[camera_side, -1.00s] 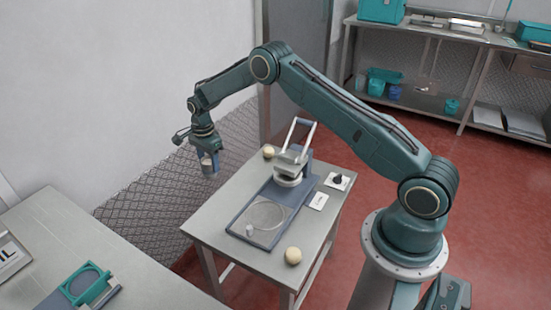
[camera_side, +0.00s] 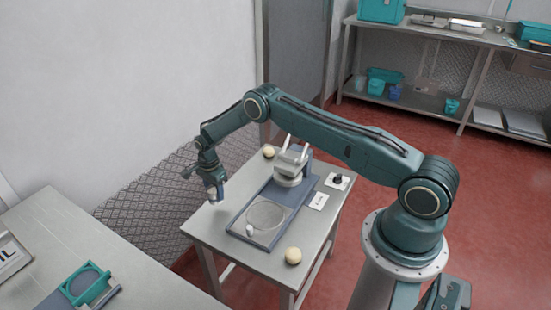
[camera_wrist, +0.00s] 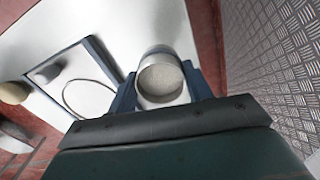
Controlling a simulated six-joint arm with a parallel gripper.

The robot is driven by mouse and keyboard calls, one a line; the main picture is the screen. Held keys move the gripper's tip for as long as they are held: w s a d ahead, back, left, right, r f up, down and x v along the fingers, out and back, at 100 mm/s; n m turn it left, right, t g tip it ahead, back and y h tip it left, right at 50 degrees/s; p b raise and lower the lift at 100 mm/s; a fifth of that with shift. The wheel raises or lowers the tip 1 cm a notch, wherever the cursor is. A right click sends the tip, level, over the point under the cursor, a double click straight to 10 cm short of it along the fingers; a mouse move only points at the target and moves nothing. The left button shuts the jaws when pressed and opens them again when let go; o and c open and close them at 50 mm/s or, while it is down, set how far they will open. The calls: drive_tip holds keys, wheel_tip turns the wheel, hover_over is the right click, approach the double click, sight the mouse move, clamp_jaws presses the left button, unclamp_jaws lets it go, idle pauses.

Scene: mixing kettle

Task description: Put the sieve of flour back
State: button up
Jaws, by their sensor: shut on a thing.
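The sieve of flour (camera_wrist: 162,78) is a small round metal cup with pale, grainy flour in it, seen in the wrist view. My gripper (camera_wrist: 165,92) is shut on it, a dark blue finger on each side. In the side view my gripper (camera_side: 213,192) points down over the left part of the small metal table (camera_side: 207,225), left of the blue-grey board. The held sieve is small and partly hidden by the fingers there. I cannot tell whether its bottom touches the table.
The blue-grey board (camera_side: 240,229) carries a round ring and a press-like device (camera_side: 291,163). Pale balls lie at the front (camera_side: 293,256) and back (camera_side: 268,152). A white card (camera_side: 318,201) and a dark knob (camera_side: 338,180) are at right. Another table (camera_side: 50,225) stands left.

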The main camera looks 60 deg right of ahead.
sight(215, 197)
drive_tip(key=shift+f, duration=1.9)
drive_tip(key=shift+f, duration=0.15)
drive_tip(key=o, duration=1)
drive_tip(key=shift+r, duration=6.15)
